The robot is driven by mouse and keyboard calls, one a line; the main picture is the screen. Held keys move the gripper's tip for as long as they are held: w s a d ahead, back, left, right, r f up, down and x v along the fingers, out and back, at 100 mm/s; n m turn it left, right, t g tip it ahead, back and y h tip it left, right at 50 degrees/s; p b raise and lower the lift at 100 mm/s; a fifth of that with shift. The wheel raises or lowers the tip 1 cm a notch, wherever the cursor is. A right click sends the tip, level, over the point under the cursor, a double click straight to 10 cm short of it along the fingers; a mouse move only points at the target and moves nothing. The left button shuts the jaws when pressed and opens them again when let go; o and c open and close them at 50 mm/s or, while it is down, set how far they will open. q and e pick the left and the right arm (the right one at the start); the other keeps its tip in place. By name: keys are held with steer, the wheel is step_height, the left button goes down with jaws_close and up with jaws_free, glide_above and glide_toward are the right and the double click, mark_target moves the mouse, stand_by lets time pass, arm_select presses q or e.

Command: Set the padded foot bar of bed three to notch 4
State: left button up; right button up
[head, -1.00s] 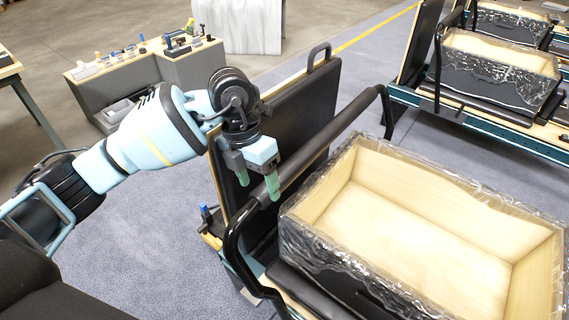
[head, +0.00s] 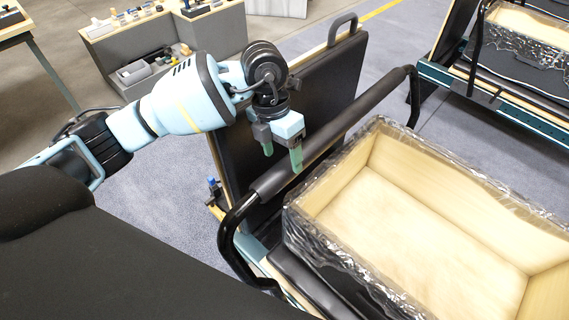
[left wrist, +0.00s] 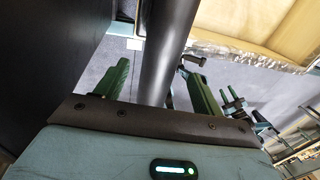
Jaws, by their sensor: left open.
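The padded foot bar (head: 345,122) is a long black padded roll on a bent black tube frame, slanting across the middle of the head view. My left gripper (head: 282,158) is open with green fingers pointing down at the bar, nearer its lower left end. In the left wrist view the bar (left wrist: 166,45) runs between the two open fingers of the left gripper (left wrist: 160,85). I cannot tell whether the fingertips reach past the pad or touch it. The notches are not clearly visible. My right gripper is not seen.
A wooden box in clear wrap (head: 430,210) sits on the bed just right of the bar. An upright black padded board (head: 320,85) with a handle stands behind it. Another bed (head: 505,95) is at upper right, and a grey cabinet (head: 165,40) with small parts at upper left.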

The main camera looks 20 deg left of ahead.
mark_target(283, 163)
arm_select(q)
steer(key=shift+s+d+f, duration=0.1)
steer(key=shift+d+f, duration=0.1)
steer(key=shift+f, duration=0.8)
steer(key=shift+s+d+f, duration=0.1)
steer(key=shift+d+f, duration=0.05)
steer(key=shift+f, duration=0.85)
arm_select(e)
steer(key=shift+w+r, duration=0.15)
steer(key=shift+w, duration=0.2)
